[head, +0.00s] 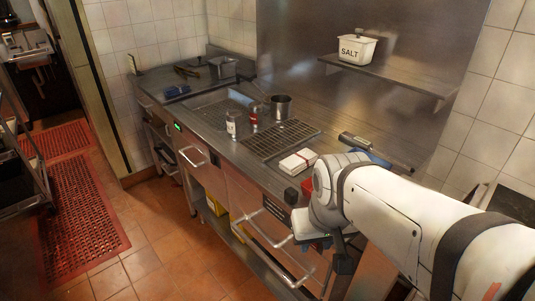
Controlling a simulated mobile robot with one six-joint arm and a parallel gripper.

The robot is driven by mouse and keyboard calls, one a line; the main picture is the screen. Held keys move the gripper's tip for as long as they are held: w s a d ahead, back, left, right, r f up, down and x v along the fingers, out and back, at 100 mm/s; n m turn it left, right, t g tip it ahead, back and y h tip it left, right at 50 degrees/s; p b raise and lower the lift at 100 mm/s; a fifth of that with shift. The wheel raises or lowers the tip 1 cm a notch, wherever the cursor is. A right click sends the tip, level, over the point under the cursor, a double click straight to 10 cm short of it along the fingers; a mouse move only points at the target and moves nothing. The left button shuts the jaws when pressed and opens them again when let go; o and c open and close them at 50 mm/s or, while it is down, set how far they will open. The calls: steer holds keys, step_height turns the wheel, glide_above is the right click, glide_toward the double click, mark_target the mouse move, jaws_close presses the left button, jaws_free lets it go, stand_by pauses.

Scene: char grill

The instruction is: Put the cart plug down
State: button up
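My white and grey arm reaches in from the right of the head view, over the front edge of the steel counter (225,135). A small dark part (343,262) hangs below its wrist, in front of the drawers. It may be part of my gripper or the cart plug; I cannot tell which. My gripper's fingers do not show clearly, so I cannot tell whether they are open or shut. I cannot make out the cart plug for certain. A small black block (291,195) and a red item (307,187) show just left of my wrist, partly hidden by it.
The counter holds a grill grate (283,139), a metal pot (281,107), a shaker (232,124), a red bottle (253,116) and a white stack (297,162). A salt tub (356,49) stands on the wall shelf (400,80). Tiled floor (165,245) lies open at left, beside red mats (80,215).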

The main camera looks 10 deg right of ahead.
steer(key=n+g+p, duration=0.3)
steer(key=n+p, duration=0.3)
steer(key=p, duration=0.1)
glide_above(292, 191)
steer(key=shift+s+f, duration=0.25)
steer(key=shift+f, duration=0.55)
steer(key=shift+w+f+n, duration=0.3)
steer(key=shift+w+f, duration=0.1)
steer(key=shift+f, duration=0.1)
step_height(292, 191, down, 7)
steer(key=shift+f+p, duration=0.2)
steer(key=shift+p, duration=0.75)
jaws_close()
